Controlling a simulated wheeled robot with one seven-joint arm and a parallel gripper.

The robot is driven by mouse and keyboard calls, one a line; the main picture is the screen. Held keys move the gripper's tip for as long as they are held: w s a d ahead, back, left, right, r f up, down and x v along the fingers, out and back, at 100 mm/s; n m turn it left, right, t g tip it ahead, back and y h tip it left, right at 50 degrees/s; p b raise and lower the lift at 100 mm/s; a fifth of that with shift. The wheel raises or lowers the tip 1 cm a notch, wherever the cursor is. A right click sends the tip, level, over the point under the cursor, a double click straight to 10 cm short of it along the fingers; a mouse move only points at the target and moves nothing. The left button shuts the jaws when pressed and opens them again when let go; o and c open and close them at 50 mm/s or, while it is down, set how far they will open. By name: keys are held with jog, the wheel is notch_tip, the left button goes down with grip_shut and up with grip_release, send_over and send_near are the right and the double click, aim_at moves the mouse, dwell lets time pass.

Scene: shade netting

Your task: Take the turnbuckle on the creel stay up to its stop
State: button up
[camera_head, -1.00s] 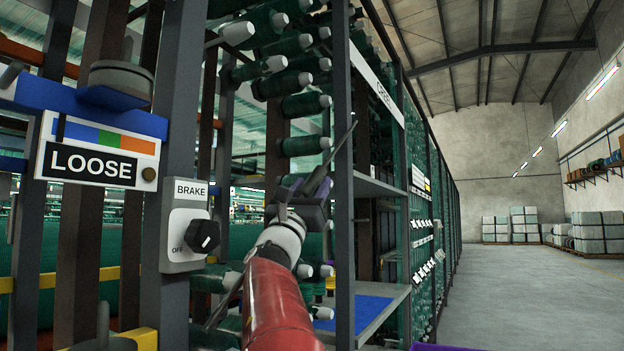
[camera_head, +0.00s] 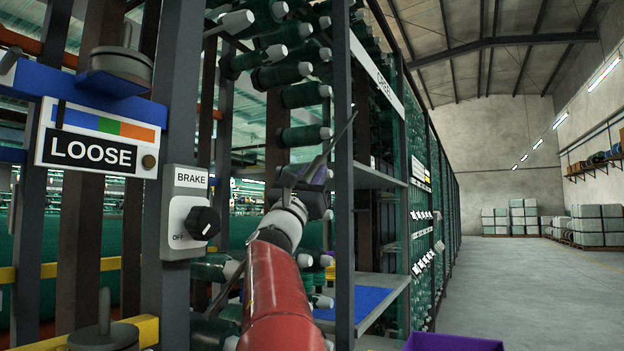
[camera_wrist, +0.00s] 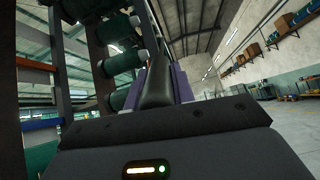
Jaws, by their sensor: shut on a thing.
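My gripper (camera_head: 312,174) is in the middle of the head view, beside the dark upright of the creel frame. It is shut on a dark, rounded handle-like piece (camera_wrist: 157,86), which stands between the purple fingers in the wrist view. In the head view a thin dark rod (camera_head: 343,132) slants up and right from the gripper. I cannot tell whether this is part of the turnbuckle or a tool. No turnbuckle body or stop can be made out clearly.
The creel holds green bobbins (camera_head: 281,75). A LOOSE sign (camera_head: 97,150) and a BRAKE switch box (camera_head: 184,225) stand at the left. A blue-topped shelf (camera_head: 365,302) is right of my arm. A purple bin (camera_head: 452,342) shows below; the right aisle is clear.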

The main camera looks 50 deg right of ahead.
jog(key=shift+m, duration=0.5)
jog(key=o, duration=1)
jog(key=b+v, duration=0.3)
jog(key=v, duration=0.5)
jog(key=shift+w, duration=0.1)
